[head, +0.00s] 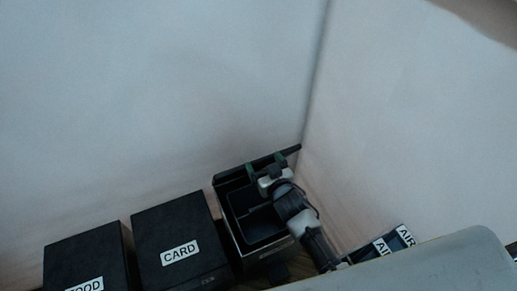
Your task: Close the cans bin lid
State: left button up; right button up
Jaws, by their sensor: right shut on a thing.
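An open black bin (226,213) stands in the corner, just right of the bin marked CARD. I take it as the cans bin, but its front label is too dark and hidden to read. Its lid (291,151) is raised and tilted at the back edge, seen nearly edge-on. My right gripper (267,168) is at the lid, shut on it, with my arm reaching across the bin's right side. The fingertips' exact grip is too small to see clearly. My left gripper is not in view.
The closed CARD bin (175,225) and another closed bin marked with letters ending in OOD (85,262) stand to the left. Pale walls close in behind and right. Dark items labelled AIR (406,236) lie at the lower right, near a pale rounded surface (450,265).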

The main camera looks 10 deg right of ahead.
jog(key=shift+s+d+f, duration=0.1)
jog(key=shift+s+f, duration=0.5)
jog(key=shift+f, duration=0.05)
jog(key=o, duration=0.9)
jog(key=shift+o, duration=1)
jog(key=shift+w, duration=0.1)
jog(key=shift+r, duration=0.15)
jog(key=v, duration=1)
jog(key=shift+s, duration=0.35)
